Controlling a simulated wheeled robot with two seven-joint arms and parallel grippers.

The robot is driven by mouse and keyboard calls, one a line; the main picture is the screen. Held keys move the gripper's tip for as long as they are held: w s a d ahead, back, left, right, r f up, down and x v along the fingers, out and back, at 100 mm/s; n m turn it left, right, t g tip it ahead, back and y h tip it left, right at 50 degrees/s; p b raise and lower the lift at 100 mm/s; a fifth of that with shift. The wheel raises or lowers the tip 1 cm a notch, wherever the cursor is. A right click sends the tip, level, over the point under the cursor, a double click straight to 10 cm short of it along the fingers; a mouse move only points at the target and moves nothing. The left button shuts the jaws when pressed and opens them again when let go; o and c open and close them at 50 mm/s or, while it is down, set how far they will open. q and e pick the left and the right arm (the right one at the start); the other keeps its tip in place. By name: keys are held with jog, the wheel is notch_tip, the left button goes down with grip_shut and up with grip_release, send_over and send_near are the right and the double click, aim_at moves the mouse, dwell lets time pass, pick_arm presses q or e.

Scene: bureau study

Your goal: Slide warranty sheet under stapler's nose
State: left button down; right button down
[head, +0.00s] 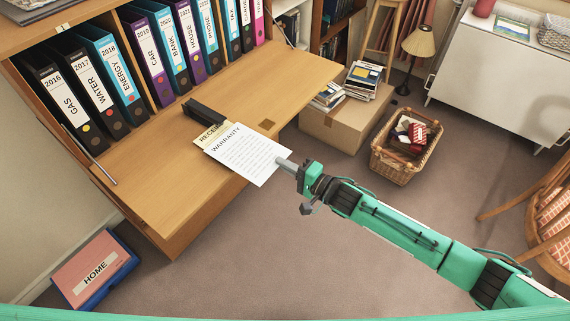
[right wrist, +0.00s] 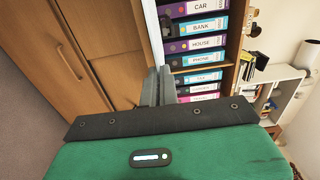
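The white warranty sheet (head: 246,157) lies over the front edge of the fold-down desk, its near corner sticking out past the edge. My right gripper (head: 285,163) is shut on that near right corner. In the right wrist view its fingers (right wrist: 158,86) are close together, with the sheet (right wrist: 152,35) edge-on as a thin white strip. The black stapler (head: 204,111) sits on the desk just beyond the sheet. A yellow receipt (head: 208,134) lies between stapler and sheet, partly covered by the sheet. Whether the warranty sheet reaches under the stapler's nose I cannot tell. My left gripper is not in view.
Labelled binders (head: 154,61) stand in a row along the back of the desk (head: 165,180). A cardboard box (head: 345,123) and a wicker basket (head: 403,163) stand on the floor to the right. A HOME box file (head: 92,268) is at lower left. The desk's right part is mostly clear.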

aim_at(269, 155)
jog(key=shift+b+x, duration=0.4)
jog(key=shift+x, duration=2.45)
dwell(1.1)
jog(key=shift+f, duration=0.15)
dwell(0.6)
jog(key=c, duration=1.7)
grip_release()
jog(key=o, duration=0.6)
jog(key=shift+c, duration=0.2)
jog(key=shift+p+v, duration=0.9)
jog(key=shift+v, duration=0.4)
jog(key=shift+p+v, duration=1.2)
jog(key=shift+v, duration=1.55)
